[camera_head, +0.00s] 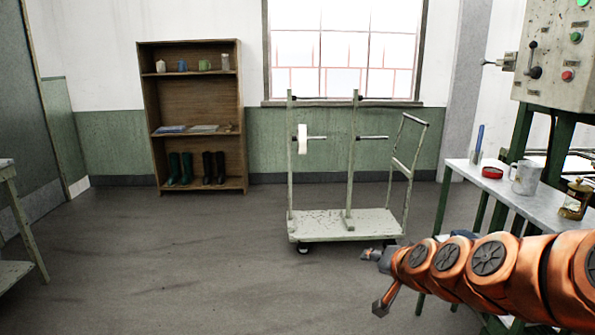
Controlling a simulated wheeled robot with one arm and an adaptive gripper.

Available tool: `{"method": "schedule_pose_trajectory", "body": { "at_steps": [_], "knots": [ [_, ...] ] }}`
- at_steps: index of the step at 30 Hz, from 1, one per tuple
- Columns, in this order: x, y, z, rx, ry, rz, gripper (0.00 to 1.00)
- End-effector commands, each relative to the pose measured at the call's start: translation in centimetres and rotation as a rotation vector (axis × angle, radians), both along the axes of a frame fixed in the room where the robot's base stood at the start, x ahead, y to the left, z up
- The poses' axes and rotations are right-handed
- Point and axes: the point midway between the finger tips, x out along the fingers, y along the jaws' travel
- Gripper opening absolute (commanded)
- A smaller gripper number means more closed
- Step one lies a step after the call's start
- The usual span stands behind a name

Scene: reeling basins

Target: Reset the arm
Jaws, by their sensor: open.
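My orange arm (487,262) reaches in from the lower right, its links stretched toward the left. My gripper (376,281) is at its left end, in front of the cart's lower right corner in the picture. Its two grey-tipped fingers stand apart, one above the other. The gripper is open, and nothing shows between the fingers. The arm covers part of the side table and its legs.
A wheeled cart (330,226) with a white spool (302,138) stands beyond my gripper. At right is a side table (466,167) with a mug (525,178), below a control box (554,84). A shelf (193,97) stands at the back. Floor at centre left is clear.

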Motion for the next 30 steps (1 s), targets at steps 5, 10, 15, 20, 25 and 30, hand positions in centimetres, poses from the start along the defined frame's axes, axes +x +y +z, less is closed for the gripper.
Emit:
{"method": "schedule_pose_trajectory", "body": {
  "at_steps": [5, 10, 15, 20, 25, 30],
  "knots": [
    [-6.9, 4.0, -3.4, -0.091, 0.208, 0.191, 0.46],
    [-14.5, 5.3, -6.5, -0.183, 0.43, 0.33, 0.46],
    [-22.7, 4.5, -8.8, -0.272, 0.666, 0.425, 0.46],
    [-29.1, 3.0, -9.6, -0.332, 0.851, 0.468, 0.46],
    [-34.0, 1.4, -9.6, -0.373, 1.001, 0.486, 0.46],
    [-38.3, 0.0, -9.2, -0.405, 1.132, 0.486, 0.46]
  ]
}}
